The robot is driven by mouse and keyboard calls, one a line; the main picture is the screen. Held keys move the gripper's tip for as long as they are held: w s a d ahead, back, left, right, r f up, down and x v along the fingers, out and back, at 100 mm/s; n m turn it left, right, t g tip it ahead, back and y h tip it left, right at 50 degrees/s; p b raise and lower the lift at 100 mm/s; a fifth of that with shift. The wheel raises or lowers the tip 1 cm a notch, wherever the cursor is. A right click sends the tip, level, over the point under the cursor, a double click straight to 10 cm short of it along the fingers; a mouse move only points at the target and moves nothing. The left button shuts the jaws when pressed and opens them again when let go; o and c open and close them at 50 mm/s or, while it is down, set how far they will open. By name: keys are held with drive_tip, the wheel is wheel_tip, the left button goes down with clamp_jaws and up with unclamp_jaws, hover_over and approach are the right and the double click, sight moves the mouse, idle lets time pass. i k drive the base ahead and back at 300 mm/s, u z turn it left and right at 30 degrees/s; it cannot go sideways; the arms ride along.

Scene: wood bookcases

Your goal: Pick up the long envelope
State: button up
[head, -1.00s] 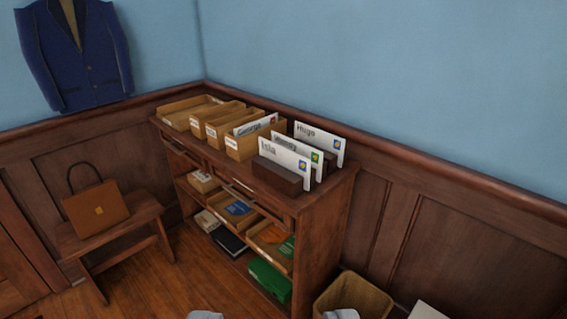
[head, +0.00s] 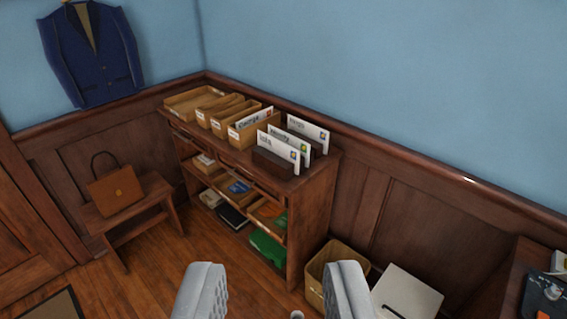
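Several white envelopes stand upright on top of the wooden bookcase. The front one, marked Isla (head: 277,149), leans in a dark holder (head: 272,164). A second one (head: 290,143) stands behind it, and one marked Hugo (head: 308,133) stands at the back. Another, marked George (head: 256,119), sticks out of a wooden box. From here I cannot tell which is the long envelope. My gripper (head: 273,292) is at the bottom of the view, with two grey fingers wide apart and nothing between them. It is well short of the bookcase.
The bookcase (head: 315,195) has wooden trays on top and books below. A bin (head: 318,272) and a white box (head: 408,290) stand to its right. A bench (head: 155,200) with a brown bag (head: 117,191) is at left. A desk edge (head: 512,275) is at right. Floor before the bookcase looks clear.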

sight(292, 155)
drive_tip(key=u, duration=0.5)
drive_tip(key=i, duration=1.9)
drive_tip(key=z, duration=0.8)
drive_tip(key=i, duration=0.65)
drive_tip(key=z, duration=0.45)
